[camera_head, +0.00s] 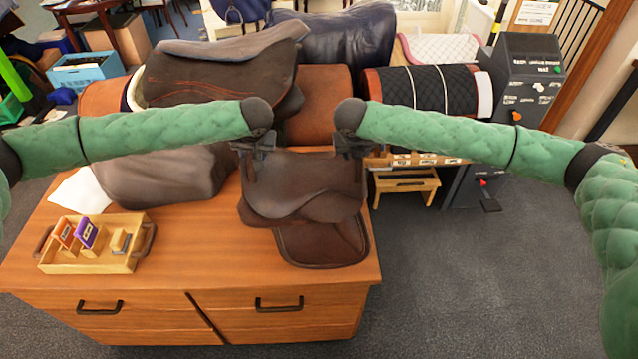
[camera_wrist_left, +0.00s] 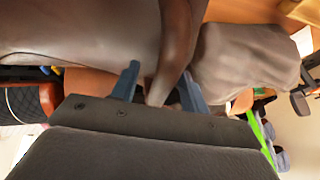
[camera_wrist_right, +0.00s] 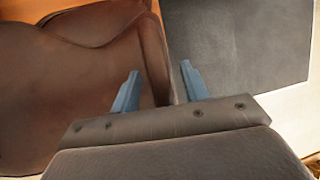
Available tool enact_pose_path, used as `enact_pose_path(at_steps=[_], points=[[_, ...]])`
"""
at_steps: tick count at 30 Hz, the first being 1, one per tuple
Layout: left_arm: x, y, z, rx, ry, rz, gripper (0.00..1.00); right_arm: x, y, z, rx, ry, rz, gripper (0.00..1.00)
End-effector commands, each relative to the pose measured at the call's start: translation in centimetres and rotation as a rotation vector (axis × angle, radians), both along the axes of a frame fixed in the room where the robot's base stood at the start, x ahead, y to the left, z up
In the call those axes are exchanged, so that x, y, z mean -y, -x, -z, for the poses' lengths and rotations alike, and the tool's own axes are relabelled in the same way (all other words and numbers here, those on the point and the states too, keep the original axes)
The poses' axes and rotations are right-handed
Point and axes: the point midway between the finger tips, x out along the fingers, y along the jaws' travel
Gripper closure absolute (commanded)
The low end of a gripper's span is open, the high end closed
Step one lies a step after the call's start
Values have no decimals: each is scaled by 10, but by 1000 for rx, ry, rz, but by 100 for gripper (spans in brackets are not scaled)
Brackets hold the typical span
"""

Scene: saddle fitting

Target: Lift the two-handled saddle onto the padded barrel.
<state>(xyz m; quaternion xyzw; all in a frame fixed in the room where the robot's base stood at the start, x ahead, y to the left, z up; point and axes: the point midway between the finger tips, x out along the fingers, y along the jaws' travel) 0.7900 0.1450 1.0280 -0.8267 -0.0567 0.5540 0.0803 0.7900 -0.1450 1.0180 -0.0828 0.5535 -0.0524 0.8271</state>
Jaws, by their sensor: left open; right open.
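The dark brown saddle (camera_head: 300,190) sits at the right end of the wooden cabinet top, its lower flap hanging toward the front. My left gripper (camera_head: 252,158) is at its left side; in the left wrist view the open fingers (camera_wrist_left: 157,88) stand either side of a brown strip (camera_wrist_left: 178,45), probably a handle. My right gripper (camera_head: 356,152) is at its right side; in the right wrist view its open fingers (camera_wrist_right: 158,85) straddle a brown edge strip (camera_wrist_right: 155,60). Contact cannot be told. A brown padded barrel (camera_head: 320,100) lies behind the saddle.
Another dark saddle (camera_head: 215,72) rests on the barrel row at left, and a black quilted barrel (camera_head: 425,90) lies at right. A grey-brown draped shape (camera_head: 165,180) and a wooden tray (camera_head: 95,262) are on the cabinet (camera_head: 200,265). A small stool (camera_head: 405,183) stands right of it.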

Motion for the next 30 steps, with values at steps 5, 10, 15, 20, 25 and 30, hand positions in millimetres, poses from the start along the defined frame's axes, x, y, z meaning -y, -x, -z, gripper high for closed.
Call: enact_pose_path(at_steps=[5, 10, 15, 20, 25, 30], points=[[0, 0, 0, 0, 0, 0, 55, 0, 0, 0, 0, 0, 0, 55], [0, 0, 0, 0, 0, 0, 86, 0, 0, 0, 0, 0, 0, 86], [0, 0, 0, 0, 0, 0, 100, 0, 0, 0, 0, 0, 0, 100], [0, 0, 0, 0, 0, 0, 100, 0, 0, 0, 0, 0, 0, 100], [0, 0, 1, 0, 0, 0, 100, 0, 0, 0, -1, 1, 1, 100], [0, 0, 1, -1, 0, 0, 100, 1, 0, 1, -1, 1, 1, 100]])
